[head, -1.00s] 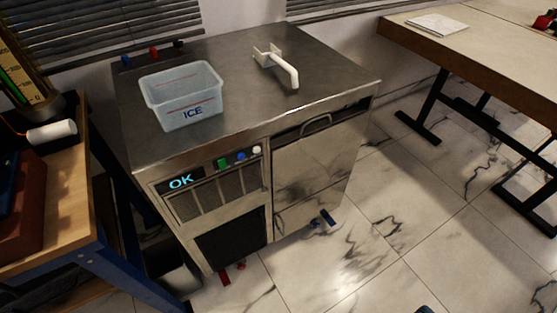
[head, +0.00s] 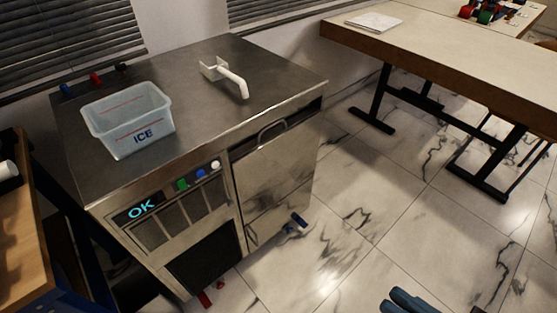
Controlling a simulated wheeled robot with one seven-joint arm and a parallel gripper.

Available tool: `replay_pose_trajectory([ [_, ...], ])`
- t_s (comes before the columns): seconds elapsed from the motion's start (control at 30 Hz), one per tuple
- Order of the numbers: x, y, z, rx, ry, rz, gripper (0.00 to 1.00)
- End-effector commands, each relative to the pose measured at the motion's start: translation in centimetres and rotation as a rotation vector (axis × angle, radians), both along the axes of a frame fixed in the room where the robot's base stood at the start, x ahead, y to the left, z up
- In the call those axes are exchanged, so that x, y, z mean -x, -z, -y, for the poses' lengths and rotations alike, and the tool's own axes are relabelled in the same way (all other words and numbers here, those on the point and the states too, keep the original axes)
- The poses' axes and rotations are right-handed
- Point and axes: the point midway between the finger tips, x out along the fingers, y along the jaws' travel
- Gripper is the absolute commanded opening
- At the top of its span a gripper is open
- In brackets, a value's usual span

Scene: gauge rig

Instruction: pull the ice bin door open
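The ice bin door (head: 277,172) is the steel panel on the right half of the front of a steel ice machine (head: 190,85) in the head view. It looks shut, flush with the front. A curved bar handle (head: 271,130) sits at its top edge, with nothing touching it. My gripper cannot be made out; only dark blue parts, likely of my arm, show at the bottom edge, right of and well apart from the door.
A clear ICE tub (head: 130,122) and a white scoop-like piece (head: 226,78) stand on the machine's top. A blue-handled fitting (head: 297,222) is low by the door. A table (head: 450,62) stands at right, a wooden bench (head: 22,240) at left. Tiled floor before the door is clear.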

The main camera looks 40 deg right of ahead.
Motion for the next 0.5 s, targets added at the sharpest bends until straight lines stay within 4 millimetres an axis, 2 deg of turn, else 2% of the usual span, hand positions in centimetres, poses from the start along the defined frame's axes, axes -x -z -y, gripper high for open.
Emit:
replay_pose_trajectory([
  [0.17, -2.7, 3.5, 0.6, 0.133, -0.002, 0.048, 0.22],
  [0.37, -8.3, 8.8, 2.2, 0.394, 0.01, 0.111, 0.22],
  [0.5, -12.9, 11.7, 3.8, 0.582, 0.031, 0.141, 0.22],
])
